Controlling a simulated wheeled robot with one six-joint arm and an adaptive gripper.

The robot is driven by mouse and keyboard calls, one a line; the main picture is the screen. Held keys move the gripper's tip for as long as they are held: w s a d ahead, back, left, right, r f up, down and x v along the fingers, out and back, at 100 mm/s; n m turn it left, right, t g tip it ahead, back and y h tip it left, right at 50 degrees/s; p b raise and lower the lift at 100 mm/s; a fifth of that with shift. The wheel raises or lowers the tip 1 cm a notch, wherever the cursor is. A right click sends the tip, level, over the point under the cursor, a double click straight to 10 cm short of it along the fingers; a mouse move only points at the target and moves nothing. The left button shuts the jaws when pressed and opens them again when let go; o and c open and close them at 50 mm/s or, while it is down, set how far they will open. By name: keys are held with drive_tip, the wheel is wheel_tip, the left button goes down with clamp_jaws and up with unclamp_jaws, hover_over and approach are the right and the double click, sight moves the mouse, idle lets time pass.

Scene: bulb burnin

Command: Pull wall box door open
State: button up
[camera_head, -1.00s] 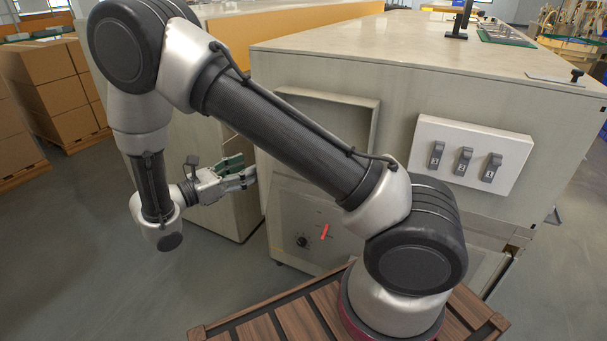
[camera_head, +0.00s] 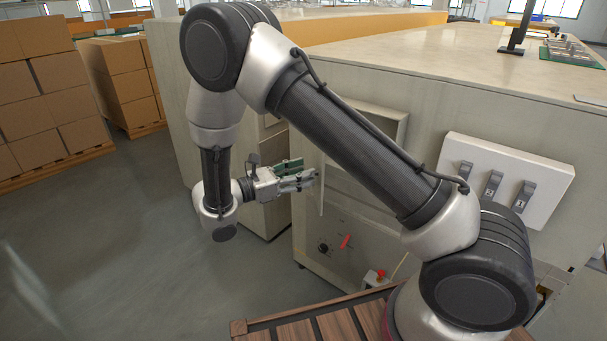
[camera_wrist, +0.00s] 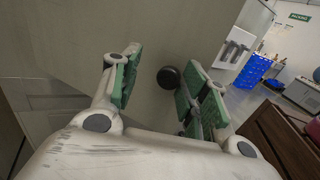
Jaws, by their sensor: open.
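The wall box (camera_head: 401,128) shows as a raised pale frame on the front of the grey cabinet, partly hidden behind my arm. A thin pale upright edge beside my gripper may be its door; I cannot tell how far it stands open. In the wrist view a round black knob (camera_wrist: 168,77) sticks out from a plain grey panel (camera_wrist: 100,30). My gripper (camera_head: 304,175) is open in front of the cabinet. In the wrist view its green-padded fingers (camera_wrist: 160,64) lie on either side of the knob, with gaps; contact is not visible.
A white switch box (camera_head: 510,180) with several grey switches is on the cabinet at right. Below are a red lever (camera_head: 346,241), a black dial (camera_head: 322,248) and a red button (camera_head: 381,274). Stacked cartons (camera_head: 50,90) stand at left. Floor between is clear.

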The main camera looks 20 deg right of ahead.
drive_tip(key=w+a, duration=0.1)
drive_tip(key=a, duration=0.8)
idle(0.7)
